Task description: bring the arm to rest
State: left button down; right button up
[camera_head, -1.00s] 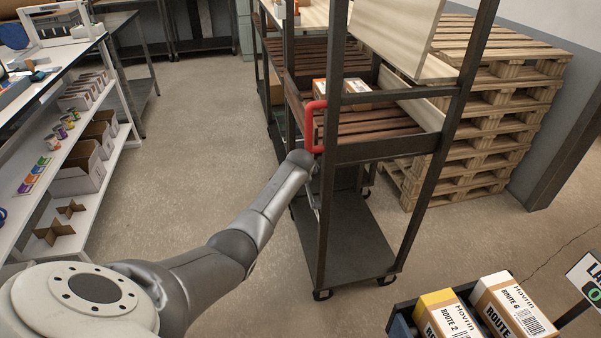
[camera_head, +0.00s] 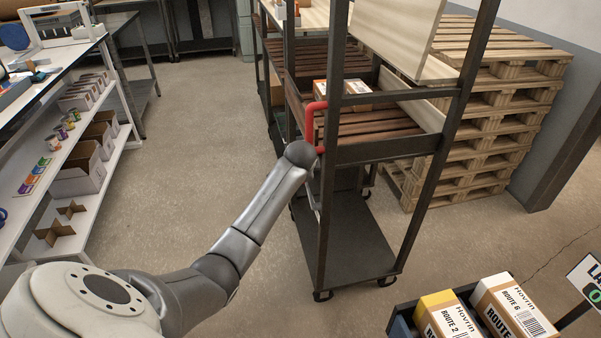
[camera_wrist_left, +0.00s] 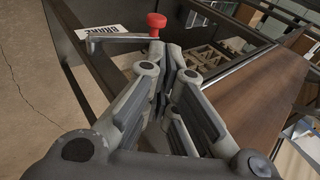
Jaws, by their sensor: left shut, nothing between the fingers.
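My left arm (camera_head: 262,207) reaches from the lower left to the near post of the dark metal cart (camera_head: 329,200). Its wrist end is just below the red handle (camera_head: 311,126) on that post. The gripper itself is hidden in the head view. In the left wrist view my left gripper (camera_wrist_left: 176,62) is shut and empty. Its fingertips are close to a grey lever (camera_wrist_left: 115,42) with a red knob (camera_wrist_left: 156,21); I cannot tell whether they touch it. My right gripper is not in view.
The cart has wooden shelves with a carton (camera_head: 338,88). A pallet stack (camera_head: 485,120) stands behind it. A white shelf rack (camera_head: 110,165) is at the left. A dark crate with boxes (camera_head: 512,305) is at lower right. Open floor (camera_head: 205,150) lies between the rack and the cart.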

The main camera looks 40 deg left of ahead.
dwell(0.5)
pick_arm(q)
jog(key=s+d+f+n+g+h, duration=0.1)
jog(key=s+d+f, duration=0.2)
jog(key=s+f, duration=0.55)
jog(key=s+d+f+n+g+h, duration=0.1)
jog(key=s+d+f, duration=0.25)
jog(key=f, duration=1.05)
jog(key=s+d+f+g+h, duration=0.1)
jog(key=s+d+f, duration=0.2)
jog(key=s+f, duration=0.65)
jog(key=s+d+f+n+g, duration=0.1)
jog(key=s+d+f, duration=0.3)
jog(key=s, duration=0.8)
jog(key=s+d+f+n+g+h, duration=0.1)
jog(key=s+d+f, duration=0.3)
jog(key=s+f, duration=0.4)
jog(key=s+d+f+n+h, duration=0.1)
jog(key=s+d+f, duration=0.3)
jog(key=s, duration=1.1)
notch_tip(320, 180, down, 3)
jog(key=shift+s+r+n+g, duration=0.15)
jog(key=shift+s+n+g, duration=0.25)
jog(key=shift+n, duration=0.3)
